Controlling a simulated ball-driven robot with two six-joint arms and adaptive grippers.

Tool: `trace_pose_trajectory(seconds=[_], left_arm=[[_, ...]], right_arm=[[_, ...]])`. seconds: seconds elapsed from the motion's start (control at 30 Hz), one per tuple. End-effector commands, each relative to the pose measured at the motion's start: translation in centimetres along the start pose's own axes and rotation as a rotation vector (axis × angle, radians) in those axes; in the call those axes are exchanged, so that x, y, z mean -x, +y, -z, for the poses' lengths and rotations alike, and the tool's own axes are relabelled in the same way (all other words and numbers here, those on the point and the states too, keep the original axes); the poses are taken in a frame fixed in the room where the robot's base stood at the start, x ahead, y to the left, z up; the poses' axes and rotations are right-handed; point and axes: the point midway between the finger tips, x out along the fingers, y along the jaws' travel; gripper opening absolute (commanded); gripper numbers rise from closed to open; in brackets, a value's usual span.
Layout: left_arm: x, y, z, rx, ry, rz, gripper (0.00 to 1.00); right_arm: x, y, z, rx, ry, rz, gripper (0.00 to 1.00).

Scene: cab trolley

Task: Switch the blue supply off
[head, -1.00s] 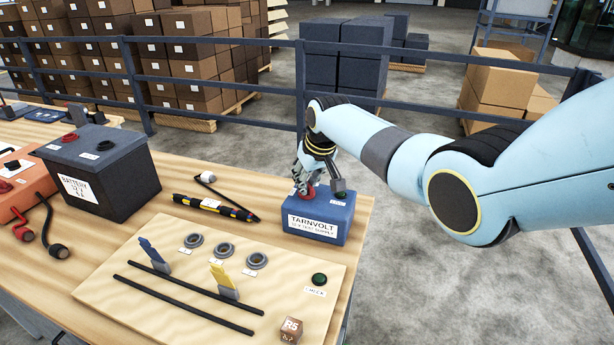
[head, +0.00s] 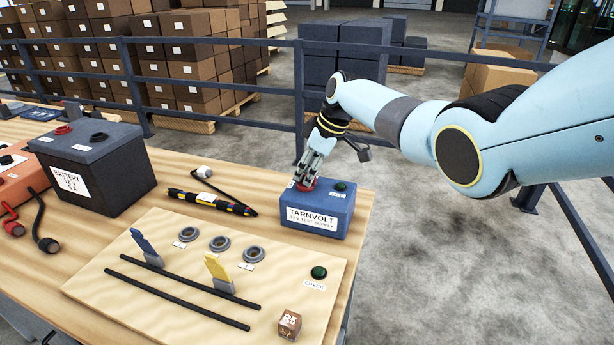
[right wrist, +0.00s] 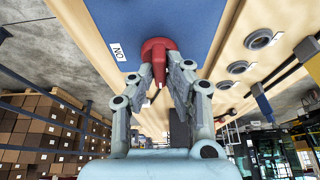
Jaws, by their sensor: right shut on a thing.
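The blue supply (head: 342,213), labelled TARNVOLT, stands at the right end of the wooden bench. On its top are a red knob (head: 306,184) and a green round lamp or button (head: 341,186). My right gripper (head: 308,178) comes down from above and is shut on the red knob. In the right wrist view the fingers lie either side of the red knob (right wrist: 158,50), with a white ON label (right wrist: 117,52) beside it on the blue face (right wrist: 190,25). The knob's pointer is partly between the fingers. My left gripper is not in view.
A pale board (head: 140,240) in front carries blue and yellow levers, black rails, grey rings, a green CHECK button (head: 319,272) and a small brown block (head: 290,324). A black battery (head: 95,175) and a yellow-black tester (head: 210,202) lie left. A dark railing (head: 250,120) runs behind.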

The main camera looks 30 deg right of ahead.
Motion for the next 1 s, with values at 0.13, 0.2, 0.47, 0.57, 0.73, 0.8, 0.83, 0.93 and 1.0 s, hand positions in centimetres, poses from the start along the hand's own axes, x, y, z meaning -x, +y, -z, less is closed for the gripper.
trace_pose_trajectory(seconds=[0.13, 0.2, 0.47, 0.57, 0.73, 0.8, 0.83, 0.93, 1.0], left_arm=[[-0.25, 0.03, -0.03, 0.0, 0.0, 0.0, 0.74], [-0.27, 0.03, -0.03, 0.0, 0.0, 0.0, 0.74], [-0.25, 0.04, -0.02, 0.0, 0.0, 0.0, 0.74], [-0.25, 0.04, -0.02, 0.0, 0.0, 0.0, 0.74], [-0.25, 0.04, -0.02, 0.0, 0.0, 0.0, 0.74], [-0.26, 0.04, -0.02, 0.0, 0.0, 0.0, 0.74], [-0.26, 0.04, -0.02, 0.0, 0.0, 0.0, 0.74], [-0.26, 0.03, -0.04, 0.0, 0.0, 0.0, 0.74], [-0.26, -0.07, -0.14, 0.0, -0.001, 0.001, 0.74]], right_arm=[[0.03, 0.09, 0.01, 0.021, 0.0, 0.006, 0.0], [0.05, 0.08, 0.02, 0.025, 0.0, 0.008, 0.0], [0.07, 0.08, 0.02, 0.028, 0.0, 0.009, 0.0], [0.07, 0.08, 0.02, 0.028, 0.0, 0.009, 0.0], [0.05, 0.06, 0.01, 0.027, -0.001, 0.009, 0.36], [0.04, 0.05, 0.01, 0.026, -0.001, 0.009, 0.36], [0.04, 0.05, 0.0, 0.026, -0.001, 0.01, 0.36], [0.03, 0.03, 0.0, 0.026, -0.001, 0.01, 0.36], [0.08, 0.04, 0.0, 0.026, -0.001, 0.01, 0.36]])
